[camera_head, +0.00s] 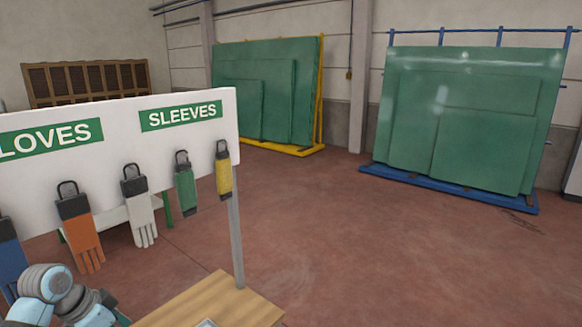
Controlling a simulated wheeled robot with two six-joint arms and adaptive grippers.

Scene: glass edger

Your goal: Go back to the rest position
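Part of my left arm shows at the bottom left corner, in front of the glove board; its gripper fingers cannot be made out. My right arm and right gripper are out of view. The white board (110,150) marked for gloves and sleeves stands on a grey post at the left. Hanging from it are a blue glove (10,258), an orange glove (82,236), a white glove (140,214), a green sleeve (185,188) and a yellow sleeve (223,176).
A wooden tabletop (235,300) is at the bottom, with a small grey item (207,323) cut off by the frame edge. Green glass sheets stand on a yellow rack (300,151) and a blue rack (450,192) at the back. The red floor (370,255) between is clear.

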